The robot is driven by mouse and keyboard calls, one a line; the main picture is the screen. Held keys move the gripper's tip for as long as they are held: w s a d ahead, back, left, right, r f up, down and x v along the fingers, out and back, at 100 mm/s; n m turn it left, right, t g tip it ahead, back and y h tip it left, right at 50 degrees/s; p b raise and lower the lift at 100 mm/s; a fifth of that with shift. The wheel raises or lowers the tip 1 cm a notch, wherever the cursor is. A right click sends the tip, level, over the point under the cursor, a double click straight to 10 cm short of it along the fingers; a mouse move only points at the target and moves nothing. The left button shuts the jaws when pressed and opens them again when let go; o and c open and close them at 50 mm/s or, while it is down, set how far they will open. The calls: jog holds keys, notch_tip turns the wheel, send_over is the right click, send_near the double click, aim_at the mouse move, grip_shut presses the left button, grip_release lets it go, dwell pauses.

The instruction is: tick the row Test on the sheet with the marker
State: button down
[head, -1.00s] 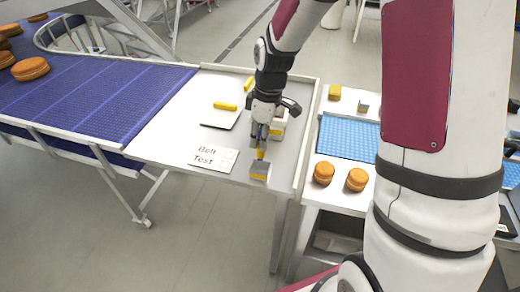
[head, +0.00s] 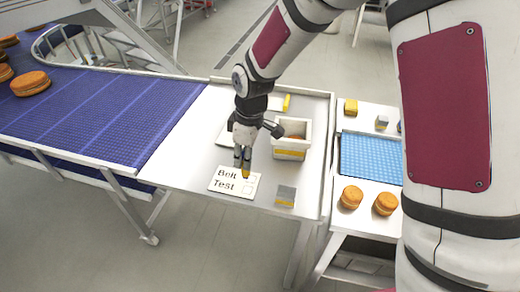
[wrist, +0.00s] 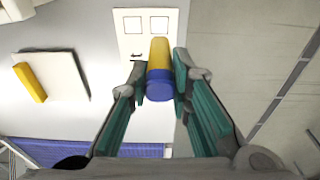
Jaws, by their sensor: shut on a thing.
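The white sheet (head: 219,187) lies on the grey table with the printed rows Belt and Test, each with a box on the right. My gripper (head: 243,165) is above the sheet and shut on the marker (head: 246,174), pointing down near the Test row's box. In the wrist view, the marker (wrist: 158,58) is yellow with a blue near end and sits between my fingers (wrist: 158,92). The sheet (wrist: 174,48) lies behind it, two boxes showing empty. Whether the marker's tip touches the paper I cannot tell.
A white bin (head: 290,153) and a grey-yellow block (head: 286,195) stand right of the sheet. A pale board (wrist: 60,68) with a yellow bar (wrist: 30,82) is nearby. The blue conveyor (head: 110,115) runs left. A side table holds a blue mat (head: 370,157) and two round buns (head: 351,197).

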aim_at(246, 173)
jog(key=shift+w+d+f, duration=0.1)
jog(key=shift+w+f, duration=0.05)
jog(key=shift+f, duration=0.65)
jog(key=shift+f+b, duration=1)
jog(key=shift+f, duration=1)
jog(key=shift+f, duration=0.55)
jog(key=shift+r+p, duration=1.15)
jog(key=shift+r, duration=2.4)
